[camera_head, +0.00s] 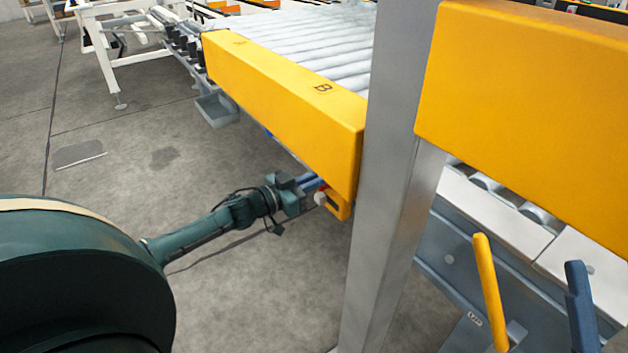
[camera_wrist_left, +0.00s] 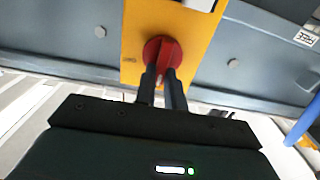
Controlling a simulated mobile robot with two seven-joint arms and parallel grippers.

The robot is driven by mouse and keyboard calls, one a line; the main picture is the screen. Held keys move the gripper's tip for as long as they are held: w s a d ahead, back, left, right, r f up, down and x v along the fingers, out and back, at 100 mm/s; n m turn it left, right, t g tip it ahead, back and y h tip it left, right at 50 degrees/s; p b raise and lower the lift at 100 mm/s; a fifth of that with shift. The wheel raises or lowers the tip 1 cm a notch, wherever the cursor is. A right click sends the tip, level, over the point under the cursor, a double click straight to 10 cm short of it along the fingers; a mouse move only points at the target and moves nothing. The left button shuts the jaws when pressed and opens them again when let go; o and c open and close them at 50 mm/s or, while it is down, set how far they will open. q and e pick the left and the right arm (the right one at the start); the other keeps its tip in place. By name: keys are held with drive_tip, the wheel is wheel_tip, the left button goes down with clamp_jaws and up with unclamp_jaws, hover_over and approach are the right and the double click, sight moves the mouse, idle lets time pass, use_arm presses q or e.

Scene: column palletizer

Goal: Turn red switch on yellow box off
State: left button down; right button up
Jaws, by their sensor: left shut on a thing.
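The red switch (camera_wrist_left: 162,54) is a round knob on the face of the yellow box (camera_wrist_left: 135,30) in the left wrist view. My left gripper (camera_wrist_left: 162,75) is shut on the red switch, with its two dark fingers on either side of the knob's grip. In the head view my left gripper (camera_head: 316,184) reaches under the corner of the conveyor. There the yellow box (camera_head: 342,209) shows only in part, and the switch is mostly hidden by the gripper and the conveyor cover. My right gripper is not in view.
A yellow conveyor cover (camera_head: 285,101) marked B hangs just above my left gripper. A grey metal post (camera_head: 388,190) stands right of it. A yellow lever (camera_head: 489,290) and a blue lever (camera_head: 580,300) stand at lower right. Open floor (camera_head: 130,150) lies left.

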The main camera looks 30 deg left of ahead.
use_arm(q)
drive_tip(key=shift+m, duration=0.3)
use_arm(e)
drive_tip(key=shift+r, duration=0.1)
use_arm(q)
drive_tip(key=shift+d+p, duration=0.1)
drive_tip(key=shift+p, duration=0.25)
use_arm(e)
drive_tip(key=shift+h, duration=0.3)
use_arm(q)
drive_tip(key=m, duration=0.5)
drive_tip(key=f+m, duration=0.1)
drive_tip(key=m, duration=0.5)
drive_tip(key=d+m+p, duration=0.1)
drive_tip(key=m, duration=0.5)
drive_tip(key=shift+s+f, duration=0.25)
drive_tip(key=shift+s, duration=0.05)
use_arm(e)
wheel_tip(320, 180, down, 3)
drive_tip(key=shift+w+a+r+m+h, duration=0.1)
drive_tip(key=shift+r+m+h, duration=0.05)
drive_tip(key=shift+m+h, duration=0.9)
use_arm(q)
drive_tip(key=shift+m, duration=0.4)
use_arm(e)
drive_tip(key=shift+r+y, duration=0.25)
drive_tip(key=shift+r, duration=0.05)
